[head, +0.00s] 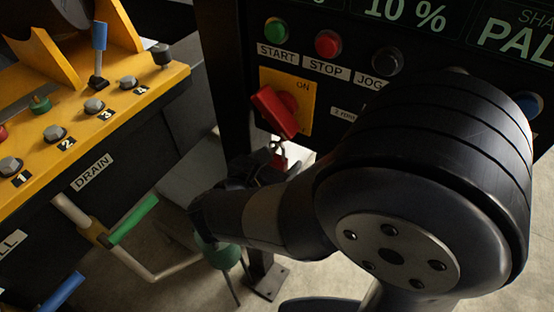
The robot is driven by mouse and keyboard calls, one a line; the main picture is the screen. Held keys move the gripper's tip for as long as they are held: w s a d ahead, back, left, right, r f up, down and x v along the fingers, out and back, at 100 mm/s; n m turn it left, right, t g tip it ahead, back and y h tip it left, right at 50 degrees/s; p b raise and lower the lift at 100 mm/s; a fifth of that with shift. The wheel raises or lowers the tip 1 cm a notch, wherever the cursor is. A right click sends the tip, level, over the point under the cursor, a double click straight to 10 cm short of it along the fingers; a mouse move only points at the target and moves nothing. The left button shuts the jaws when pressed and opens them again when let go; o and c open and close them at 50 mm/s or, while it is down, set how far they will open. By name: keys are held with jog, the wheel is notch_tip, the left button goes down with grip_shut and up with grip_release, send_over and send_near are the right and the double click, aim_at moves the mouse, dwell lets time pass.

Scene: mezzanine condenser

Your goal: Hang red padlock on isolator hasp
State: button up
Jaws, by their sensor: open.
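The isolator (302,88) is a yellow plate on the dark panel with a red rotary handle (272,109) turned diagonally; "ON" shows at its upper right. Just below the handle's lower end is a small grey metal loop, with a small red piece that looks like the padlock (280,158) under it. Whether the loop passes through the hasp is too small to tell. My gripper (272,164) is right at the red piece, its dark fingers open and partly hidden by my own wrist. Contact between fingers and padlock cannot be made out.
Above the isolator are a green START button (276,30), a red STOP button (328,43) and a JOG button (387,61). A yellow bench (60,130) with numbered bolts stands at left, with a green-handled drain pipe (132,220) below. A green-topped stool-like object (220,255) is under my arm.

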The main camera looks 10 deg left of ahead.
jog(key=b+v, duration=0.1)
jog(key=v, duration=0.9)
jog(key=shift+s+a, duration=0.15)
jog(key=shift+s, duration=0.2)
jog(key=shift+r, duration=0.15)
jog(key=p+x, duration=0.1)
jog(key=x, duration=0.9)
jog(key=shift+w, duration=0.3)
jog(key=shift+s+r, duration=0.1)
jog(key=shift+r, duration=0.1)
jog(key=shift+s+r+p, duration=0.2)
jog(key=shift+s+p, duration=0.15)
jog(key=shift+s, duration=0.05)
jog(key=shift+a, duration=0.1)
